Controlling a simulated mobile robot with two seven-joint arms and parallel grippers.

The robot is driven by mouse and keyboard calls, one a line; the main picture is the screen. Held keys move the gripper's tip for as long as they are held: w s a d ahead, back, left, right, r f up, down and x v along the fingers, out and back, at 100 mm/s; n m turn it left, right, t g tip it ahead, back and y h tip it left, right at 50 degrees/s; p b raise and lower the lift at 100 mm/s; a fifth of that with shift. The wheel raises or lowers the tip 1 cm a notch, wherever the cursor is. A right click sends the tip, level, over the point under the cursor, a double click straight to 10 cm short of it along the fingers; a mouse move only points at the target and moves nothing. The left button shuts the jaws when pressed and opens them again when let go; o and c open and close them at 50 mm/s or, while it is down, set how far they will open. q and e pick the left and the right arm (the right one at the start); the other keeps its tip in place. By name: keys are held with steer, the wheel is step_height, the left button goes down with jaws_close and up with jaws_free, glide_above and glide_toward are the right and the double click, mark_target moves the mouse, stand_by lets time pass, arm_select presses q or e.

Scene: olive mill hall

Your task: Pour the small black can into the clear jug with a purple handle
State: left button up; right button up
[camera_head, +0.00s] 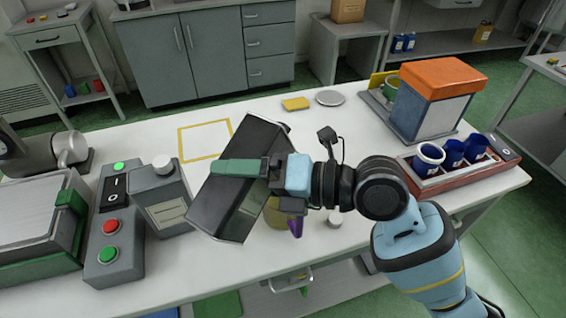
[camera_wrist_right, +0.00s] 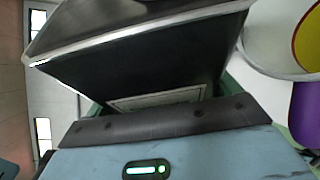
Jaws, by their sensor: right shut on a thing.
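My right gripper (camera_head: 236,168) is shut on the small black can (camera_head: 222,205), a dark boxy can that is strongly tilted above the table. In the right wrist view the can (camera_wrist_right: 150,60) fills the middle, with a pale label partly showing near the jaw. The clear jug (camera_head: 284,206) stands on the table below and right of the can, mostly hidden by it and the gripper. Its purple handle (camera_head: 296,228) shows, and also in the right wrist view (camera_wrist_right: 305,115). I cannot make out any stream between can and jug. My left gripper is not in view.
A grey can with a white cap (camera_head: 161,205) and a button box (camera_head: 113,240) stand at left. A yellow square outline (camera_head: 183,143) is bare. An orange-topped machine (camera_head: 420,108) and a red tray (camera_head: 467,178) with blue cups are at right. A small white-topped item (camera_head: 334,219) sits near the jug.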

steer(key=shift+s+a+r, duration=0.1)
steer(key=shift+s+a, duration=0.1)
